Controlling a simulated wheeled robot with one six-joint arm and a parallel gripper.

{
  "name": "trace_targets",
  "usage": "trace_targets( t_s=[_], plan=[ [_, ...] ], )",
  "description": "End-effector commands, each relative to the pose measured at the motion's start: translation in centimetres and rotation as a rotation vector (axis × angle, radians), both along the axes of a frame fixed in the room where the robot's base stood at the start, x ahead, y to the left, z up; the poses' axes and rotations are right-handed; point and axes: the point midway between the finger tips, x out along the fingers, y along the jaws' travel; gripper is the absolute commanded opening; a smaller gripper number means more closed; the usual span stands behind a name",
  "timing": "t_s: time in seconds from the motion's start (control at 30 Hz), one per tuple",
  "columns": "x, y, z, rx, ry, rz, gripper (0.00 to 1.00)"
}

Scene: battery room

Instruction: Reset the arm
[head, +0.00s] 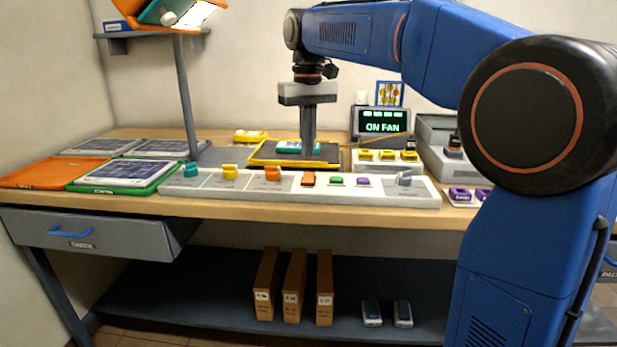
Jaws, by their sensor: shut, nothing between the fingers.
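My gripper (308,150) hangs from my blue arm, pointing straight down, with its fingers together and nothing held. It is over the middle of the bench, in front of a yellow-rimmed tray (262,160) that holds a teal and white item (290,147). The fingertips overlap the tray's right part in the picture. I cannot tell whether they touch anything. My arm reaches in from the right and hides part of the back wall and the bench's right side.
A white strip (340,196) with several coloured knobs and buttons runs along the bench's front. A display (382,124) reads "ON FAN". Orange (40,172) and green (125,188) trays lie at left. A grey post (188,95) holds a shelf. A grey case (437,160) stands at right.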

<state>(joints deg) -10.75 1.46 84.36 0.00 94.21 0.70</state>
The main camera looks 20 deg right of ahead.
Motion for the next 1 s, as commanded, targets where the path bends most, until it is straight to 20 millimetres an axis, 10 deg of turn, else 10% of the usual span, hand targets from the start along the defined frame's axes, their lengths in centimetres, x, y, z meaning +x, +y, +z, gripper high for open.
trace_targets(
  t_s=[0.57, 1.0],
  plan=[
    [-1.1, -0.6, 0.3, 0.002, -0.014, -0.006, 0.0],
    [-11.9, -5.2, -4.7, 0.022, -0.148, -0.064, 0.0]
  ],
)
